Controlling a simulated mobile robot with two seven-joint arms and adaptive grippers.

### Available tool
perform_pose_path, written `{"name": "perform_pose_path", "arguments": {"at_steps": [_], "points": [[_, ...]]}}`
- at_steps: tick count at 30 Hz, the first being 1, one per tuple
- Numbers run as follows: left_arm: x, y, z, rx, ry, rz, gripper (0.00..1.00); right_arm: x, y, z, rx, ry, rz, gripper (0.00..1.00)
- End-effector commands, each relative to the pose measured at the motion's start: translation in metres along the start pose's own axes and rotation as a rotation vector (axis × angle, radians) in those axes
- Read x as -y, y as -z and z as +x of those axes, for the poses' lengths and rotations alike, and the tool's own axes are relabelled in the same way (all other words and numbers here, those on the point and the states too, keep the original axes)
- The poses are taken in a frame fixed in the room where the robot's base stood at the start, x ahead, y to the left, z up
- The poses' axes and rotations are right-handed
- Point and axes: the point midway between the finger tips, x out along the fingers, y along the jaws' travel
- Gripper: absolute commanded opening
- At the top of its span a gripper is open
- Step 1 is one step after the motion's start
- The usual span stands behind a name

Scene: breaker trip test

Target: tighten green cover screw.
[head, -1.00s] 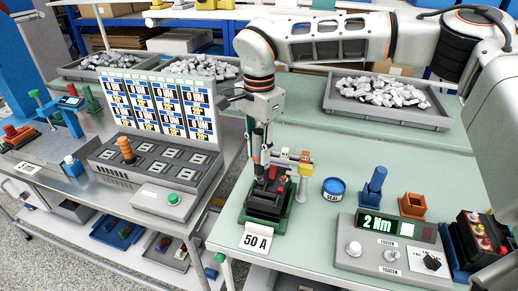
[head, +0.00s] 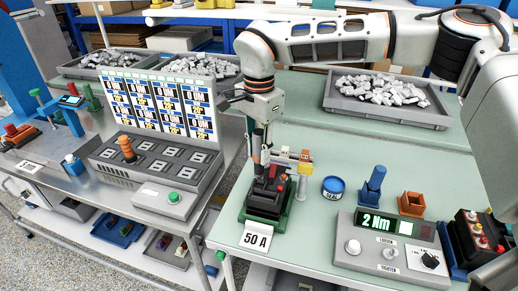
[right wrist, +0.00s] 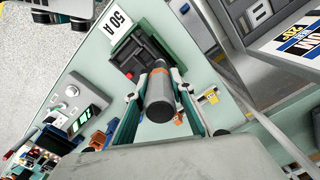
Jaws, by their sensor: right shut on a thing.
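My right gripper (head: 262,147) is shut on a dark, upright driver tool (head: 258,139) above the breaker. In the right wrist view the tool (right wrist: 160,97) is a grey cylinder with an orange ring, held between the two fingers. The black breaker (head: 265,203) with red parts sits in a green fixture (head: 284,219) behind the 50 A label (head: 256,240). The breaker (right wrist: 136,61) also shows beyond the tool in the right wrist view. The tool's tip and the cover screw are hidden or too small to tell. My left gripper is not in view.
A grey control box (head: 372,250) at right reads 2 Nm, with loosen and tighten labels. A blue seal tin (head: 333,187), a blue holder (head: 372,186) and an orange cup (head: 411,204) stand behind it. A small yellow-topped post (head: 304,175) stands close beside the gripper.

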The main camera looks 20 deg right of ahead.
Motion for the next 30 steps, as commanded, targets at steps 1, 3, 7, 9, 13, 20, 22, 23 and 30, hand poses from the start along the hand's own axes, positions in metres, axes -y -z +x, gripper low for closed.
{"name": "perform_pose_path", "arguments": {"at_steps": [1,3,7,9,13,20,22,23,30], "points": [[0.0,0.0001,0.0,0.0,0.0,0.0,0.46,0.0003,0.0001,-0.0001,0.0,0.001,0.0,0.01],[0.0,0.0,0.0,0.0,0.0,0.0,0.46,0.0003,0.0001,0.0006,0.0,0.001,0.0,0.01],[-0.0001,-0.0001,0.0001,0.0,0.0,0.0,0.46,0.0003,0.0001,0.002,0.0,0.002,0.0,0.01],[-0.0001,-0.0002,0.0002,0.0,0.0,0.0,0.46,0.0004,0.0001,0.0027,0.0,0.002,0.0,0.01],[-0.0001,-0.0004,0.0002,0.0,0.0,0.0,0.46,0.0004,0.0001,0.0041,0.0,0.002,0.0,0.01],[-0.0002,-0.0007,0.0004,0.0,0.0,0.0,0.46,0.0004,0.0001,0.0065,0.0,0.002,0.0,0.01],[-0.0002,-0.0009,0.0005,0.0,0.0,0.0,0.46,0.0003,0.0001,0.0073,0.0,0.002,0.0,0.01],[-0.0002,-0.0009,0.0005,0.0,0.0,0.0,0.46,0.0003,0.0001,0.0076,0.0,0.002,0.0,0.01],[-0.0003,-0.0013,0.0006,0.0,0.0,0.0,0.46,0.0003,0.0001,0.0096,0.0,0.001,0.0,0.01]]}}
